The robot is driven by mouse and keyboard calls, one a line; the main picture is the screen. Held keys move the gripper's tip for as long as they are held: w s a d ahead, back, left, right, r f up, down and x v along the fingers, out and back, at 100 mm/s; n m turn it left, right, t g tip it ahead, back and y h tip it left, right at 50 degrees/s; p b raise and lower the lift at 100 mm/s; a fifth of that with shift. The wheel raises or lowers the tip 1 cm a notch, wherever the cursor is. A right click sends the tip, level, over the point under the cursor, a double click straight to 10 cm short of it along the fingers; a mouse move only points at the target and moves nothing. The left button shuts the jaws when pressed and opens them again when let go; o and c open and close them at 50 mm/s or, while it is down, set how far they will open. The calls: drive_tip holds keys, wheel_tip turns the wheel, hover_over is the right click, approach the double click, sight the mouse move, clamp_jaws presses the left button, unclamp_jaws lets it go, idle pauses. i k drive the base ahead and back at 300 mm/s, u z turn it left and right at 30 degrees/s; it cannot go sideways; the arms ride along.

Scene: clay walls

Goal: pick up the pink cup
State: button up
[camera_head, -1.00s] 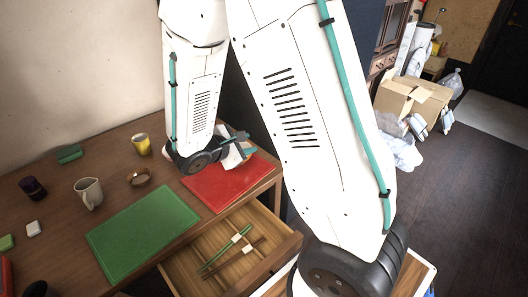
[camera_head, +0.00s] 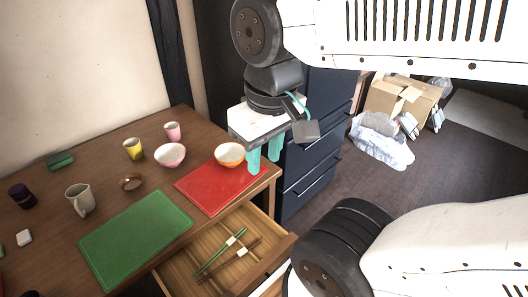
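The pink cup (camera_head: 173,132) stands upright at the back of the wooden table, behind a pink bowl and right of a yellow cup. My gripper (camera_head: 264,160) points down near the table's right edge, beside the orange bowl (camera_head: 230,154) and to the right of the pink cup. Its two teal fingers are apart with nothing seen between them, so it is open. It is well away from the pink cup.
A pink bowl (camera_head: 170,155) stands in front of the pink cup; a yellow cup (camera_head: 133,148) is to its left. A grey mug (camera_head: 78,199), red mat (camera_head: 204,194) and green mat (camera_head: 135,238) lie nearer. An open drawer (camera_head: 181,282) holds chopsticks.

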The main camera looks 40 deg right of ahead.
sight(173, 130)
drive_tip(key=z, duration=0.9)
drive_tip(key=k, duration=1.2)
drive_tip(key=z, duration=0.85)
drive_tip(key=i, duration=1.15)
drive_tip(key=u, duration=1.35)
drive_tip(key=i, duration=0.55)
drive_tip(key=u, duration=0.45)
